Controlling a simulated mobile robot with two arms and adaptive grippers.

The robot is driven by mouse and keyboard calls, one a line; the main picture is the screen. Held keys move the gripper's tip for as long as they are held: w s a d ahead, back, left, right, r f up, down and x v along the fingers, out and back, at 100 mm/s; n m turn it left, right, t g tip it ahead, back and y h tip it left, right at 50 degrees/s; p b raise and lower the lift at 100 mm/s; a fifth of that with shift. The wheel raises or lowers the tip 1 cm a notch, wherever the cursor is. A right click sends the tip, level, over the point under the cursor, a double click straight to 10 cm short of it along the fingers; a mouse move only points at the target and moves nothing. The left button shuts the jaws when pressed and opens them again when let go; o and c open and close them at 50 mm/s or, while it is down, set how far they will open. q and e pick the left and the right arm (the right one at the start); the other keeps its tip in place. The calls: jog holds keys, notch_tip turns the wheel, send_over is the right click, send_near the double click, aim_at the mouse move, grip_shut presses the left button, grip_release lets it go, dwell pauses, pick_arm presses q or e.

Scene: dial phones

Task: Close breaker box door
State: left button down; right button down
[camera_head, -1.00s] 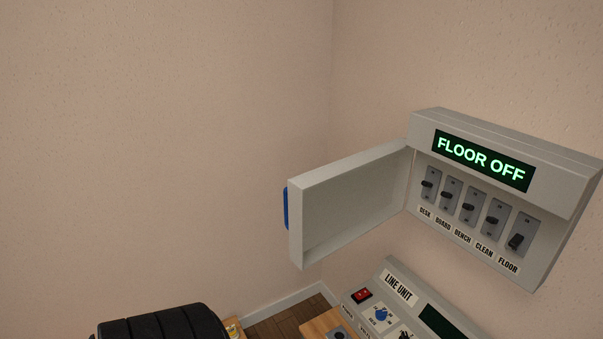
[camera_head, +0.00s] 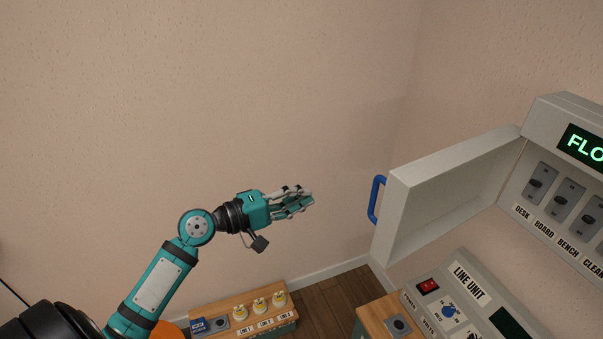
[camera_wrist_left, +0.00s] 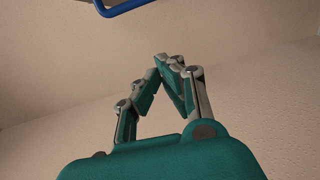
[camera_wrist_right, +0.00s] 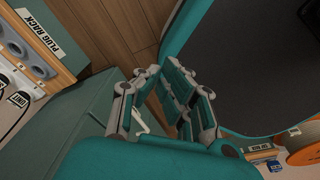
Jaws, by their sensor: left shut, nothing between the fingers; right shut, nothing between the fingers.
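The breaker box (camera_head: 550,150) is on the wall at the right of the head view, cut off by the picture edge. Its grey door (camera_head: 445,195) stands wide open, swung out to the left. A blue handle (camera_head: 377,199) is on the door's outer side; a blue bar at the top of the left wrist view (camera_wrist_left: 122,6) looks like this handle. My left gripper (camera_head: 308,198) is shut and empty, left of the handle with a gap between them. My right gripper (camera_wrist_right: 172,82) shows only in its wrist view, shut and empty.
The line unit (camera_head: 480,300) is below the box. A wooden-topped bench (camera_head: 360,312) stands under it. A low unit with several yellow-and-white knobs (camera_head: 262,303) is at the bottom. A plug rack (camera_wrist_right: 62,30) shows in the right wrist view. The space between gripper and handle is clear.

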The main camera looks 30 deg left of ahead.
pick_arm(q)
jog(key=w+d+r+p, duration=0.2)
jog(key=w+d+p, duration=0.3)
jog(key=d, duration=0.4)
jog(key=shift+w+d, duration=0.25)
jog(key=shift+w, duration=0.3)
